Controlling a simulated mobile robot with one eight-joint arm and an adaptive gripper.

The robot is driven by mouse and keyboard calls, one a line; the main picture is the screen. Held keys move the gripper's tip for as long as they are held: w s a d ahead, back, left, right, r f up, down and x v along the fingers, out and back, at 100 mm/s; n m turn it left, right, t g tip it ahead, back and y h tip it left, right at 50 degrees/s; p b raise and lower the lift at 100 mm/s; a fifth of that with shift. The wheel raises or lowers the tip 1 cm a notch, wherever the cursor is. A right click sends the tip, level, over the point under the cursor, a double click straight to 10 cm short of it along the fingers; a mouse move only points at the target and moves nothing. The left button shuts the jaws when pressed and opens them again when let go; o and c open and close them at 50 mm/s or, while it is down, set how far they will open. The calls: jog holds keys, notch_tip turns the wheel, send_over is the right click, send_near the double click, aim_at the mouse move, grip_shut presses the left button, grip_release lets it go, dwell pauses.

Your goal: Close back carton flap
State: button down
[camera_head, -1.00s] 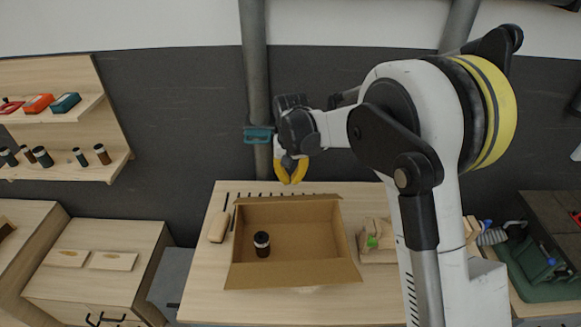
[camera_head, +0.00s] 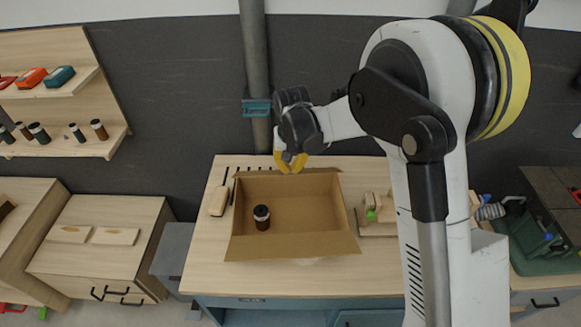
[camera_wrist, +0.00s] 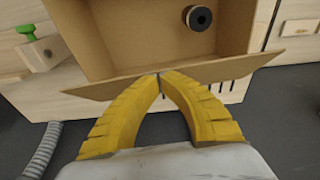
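The open brown carton (camera_head: 310,208) stands on the wooden workbench. Its back flap (camera_head: 320,173) spreads outward along the far edge and shows in the wrist view as a strip (camera_wrist: 100,88) across the middle. The front flap (camera_head: 290,248) also lies outward. A dark jar with a black lid (camera_head: 261,217) stands inside; it shows in the wrist view (camera_wrist: 199,18). My gripper (camera_head: 290,168) is at the carton's back side, with its yellow fingertips (camera_wrist: 161,76) together and empty. They overlap the flap's outer edge in the wrist view; contact is unclear.
A wooden block (camera_head: 219,201) lies left of the carton. Wooden pieces with a green knob (camera_head: 371,214) stand to its right. A row of dark slots or tools lies behind the carton. A green bin (camera_head: 545,240) is at far right, and a wall shelf (camera_head: 60,145) holds jars at left.

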jog(key=shift+s+f+t+b, duration=0.3)
jog(key=shift+f+b, duration=0.05)
jog(key=shift+b, duration=0.1)
jog(key=shift+s, duration=0.1)
jog(key=s+f+t+b, duration=0.3)
jog(key=f+t+b, duration=0.2)
jog(key=b, duration=0.5)
jog(key=shift+f+t+b, duration=0.3)
jog(key=shift+f+b, duration=0.1)
jog(key=shift+f, duration=0.1)
jog(key=shift+s+d, duration=0.1)
jog(key=shift+r, duration=0.1)
